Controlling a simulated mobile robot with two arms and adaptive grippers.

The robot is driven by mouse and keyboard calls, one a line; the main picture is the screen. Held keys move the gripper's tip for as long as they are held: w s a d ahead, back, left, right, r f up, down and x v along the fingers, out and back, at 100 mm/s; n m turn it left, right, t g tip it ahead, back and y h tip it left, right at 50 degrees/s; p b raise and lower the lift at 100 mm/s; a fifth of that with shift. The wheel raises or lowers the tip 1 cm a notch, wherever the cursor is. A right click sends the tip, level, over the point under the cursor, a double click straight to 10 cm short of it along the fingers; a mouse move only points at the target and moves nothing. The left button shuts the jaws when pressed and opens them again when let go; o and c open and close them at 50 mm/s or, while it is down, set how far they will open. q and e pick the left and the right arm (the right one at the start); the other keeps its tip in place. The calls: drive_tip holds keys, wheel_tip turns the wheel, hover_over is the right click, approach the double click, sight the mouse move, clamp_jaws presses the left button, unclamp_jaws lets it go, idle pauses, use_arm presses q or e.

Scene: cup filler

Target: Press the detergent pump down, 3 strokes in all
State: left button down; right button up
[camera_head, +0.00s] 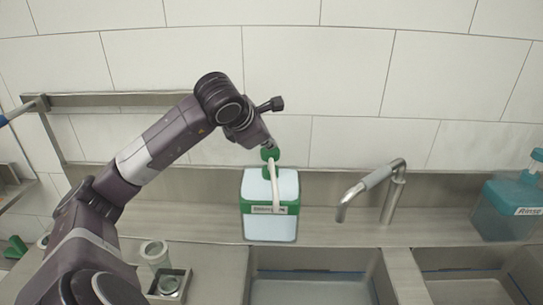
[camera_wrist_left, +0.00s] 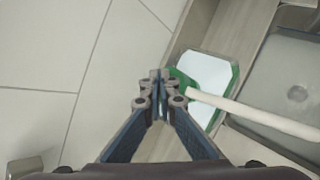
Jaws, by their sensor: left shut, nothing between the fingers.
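The detergent bottle (camera_head: 270,228) stands upright on the steel ledge behind the sinks, white with a green band and label. Its green pump head (camera_head: 269,154) carries a long pale spout (camera_head: 275,190) pointing toward the front. My left gripper (camera_head: 268,143) is just above the pump head, pointing down; I cannot tell whether it touches. In the left wrist view my left gripper (camera_wrist_left: 158,78) is shut and empty, its tips overlapping the edge of the pump. The bottle (camera_wrist_left: 208,80) and spout (camera_wrist_left: 250,115) show there to the right. My right gripper is not in view.
A curved faucet (camera_head: 375,185) stands right of the bottle. A teal rinse bottle (camera_head: 508,205) is at the far right. Sink basins (camera_head: 315,285) lie in front. A clear cup (camera_head: 155,253) and a small metal holder (camera_head: 170,285) are at the lower left. A tiled wall rises behind.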

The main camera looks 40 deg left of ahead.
use_arm(q)
drive_tip(key=shift+f+b, duration=0.4)
drive_tip(key=shift+f, duration=0.1)
idle(0.4)
drive_tip(key=shift+r+p, duration=0.6)
drive_tip(key=shift+r, duration=0.3)
wheel_tip(320, 180, up, 2)
drive_tip(key=shift+r+p, duration=0.1)
drive_tip(key=shift+p, duration=0.8)
wheel_tip(320, 180, up, 4)
drive_tip(key=p, duration=0.3)
drive_tip(key=shift+w+f, duration=0.1)
drive_tip(key=shift+f, duration=0.15)
idle(0.7)
